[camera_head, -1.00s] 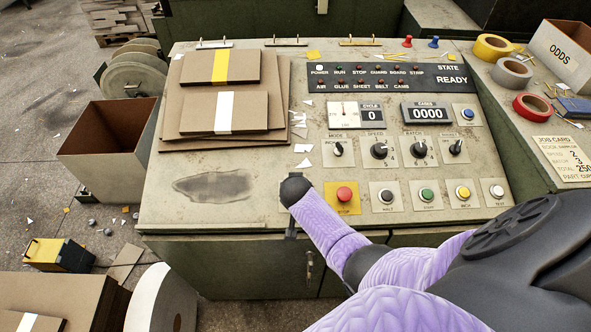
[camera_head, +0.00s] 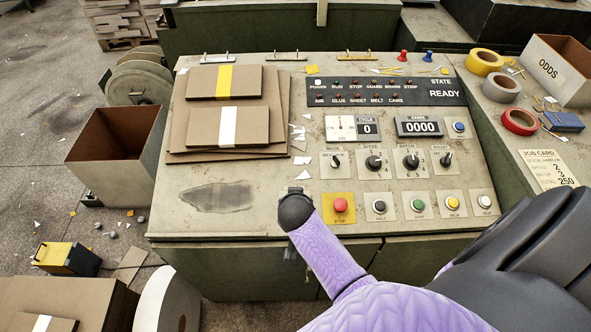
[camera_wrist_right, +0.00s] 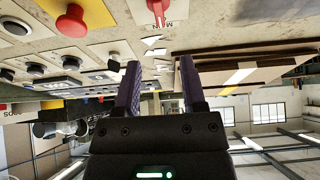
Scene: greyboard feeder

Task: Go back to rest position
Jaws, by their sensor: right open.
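The control console (camera_head: 270,222) stands in front of me, its lamp panel reading READY and its counters showing 0 and 0000. My right arm, purple and dark grey, comes in from the lower right. Its dark rounded end (camera_head: 295,209) is over the console's front edge, just left of the red stop button (camera_head: 340,204). In the right wrist view my right gripper (camera_wrist_right: 159,75) has its two dark fingers apart with nothing between them. The red button (camera_wrist_right: 71,22) shows there at upper left. My left gripper is not in view.
Brown boards (camera_head: 182,129) lie stacked on the console's left, with paper scraps beside them. An open brown box (camera_head: 105,150) stands at left on the floor. A white roll (camera_head: 160,300) stands lower left.

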